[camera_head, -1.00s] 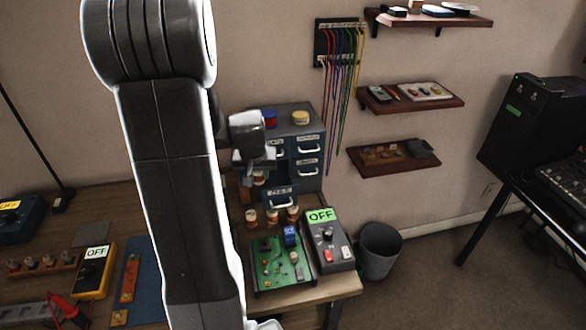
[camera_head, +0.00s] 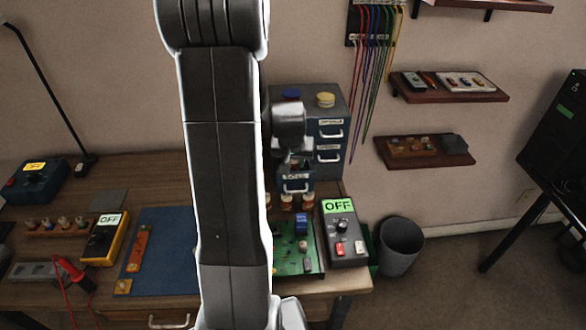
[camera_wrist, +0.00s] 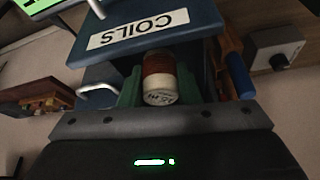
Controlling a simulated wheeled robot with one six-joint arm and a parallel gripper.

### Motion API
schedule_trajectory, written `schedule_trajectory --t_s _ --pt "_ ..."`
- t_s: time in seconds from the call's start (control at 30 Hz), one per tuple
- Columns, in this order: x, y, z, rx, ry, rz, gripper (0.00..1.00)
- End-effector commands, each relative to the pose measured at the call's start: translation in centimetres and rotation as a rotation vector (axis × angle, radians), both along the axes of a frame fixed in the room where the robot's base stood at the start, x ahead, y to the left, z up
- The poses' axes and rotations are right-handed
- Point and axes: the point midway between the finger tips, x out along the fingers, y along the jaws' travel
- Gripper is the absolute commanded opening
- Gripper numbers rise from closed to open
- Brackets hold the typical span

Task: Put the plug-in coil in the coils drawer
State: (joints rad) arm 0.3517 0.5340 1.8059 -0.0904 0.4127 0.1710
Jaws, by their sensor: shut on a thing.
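The plug-in coil (camera_wrist: 160,80), brown-wound with a pale marked end, is between the green fingertips of my gripper (camera_wrist: 160,90) in the wrist view. My gripper is shut on it. The coils drawer (camera_wrist: 112,36) shows its blue front and COILS label, upside down, just beyond the coil. In the head view the coils drawer (camera_head: 297,186) is pulled out at the bottom of the cabinet. My gripper (camera_head: 292,160) is right above it or at its opening; the exact depth cannot be told. The held coil is not clear in the head view.
The blue-grey drawer cabinet (camera_head: 333,115) has other shut drawers and jars on top. Several coils (camera_head: 303,201) stand in front of the open drawer, near the green circuit board (camera_head: 307,262) and the grey OFF box (camera_head: 342,240). My arm hides part of the bench.

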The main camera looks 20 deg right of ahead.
Motion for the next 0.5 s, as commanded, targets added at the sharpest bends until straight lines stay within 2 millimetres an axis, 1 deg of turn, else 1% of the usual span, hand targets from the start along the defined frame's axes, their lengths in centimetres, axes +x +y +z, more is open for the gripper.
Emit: schedule_trajectory --t_s 0.03,0.1,0.33,0.47,0.5 --pt "-0.09 -0.07 -1.36 0.0 0.001 -0.001 0.03" --pt "-0.13 -0.1 -1.86 0.0 0.0 -0.001 0.03" --pt "-0.13 -0.12 -1.67 0.0 -0.001 -0.001 0.03" --pt "-0.12 -0.12 -2.05 0.0 -0.001 -0.002 0.03" --pt "-0.13 -0.12 -2.06 0.0 -0.001 -0.002 0.32"
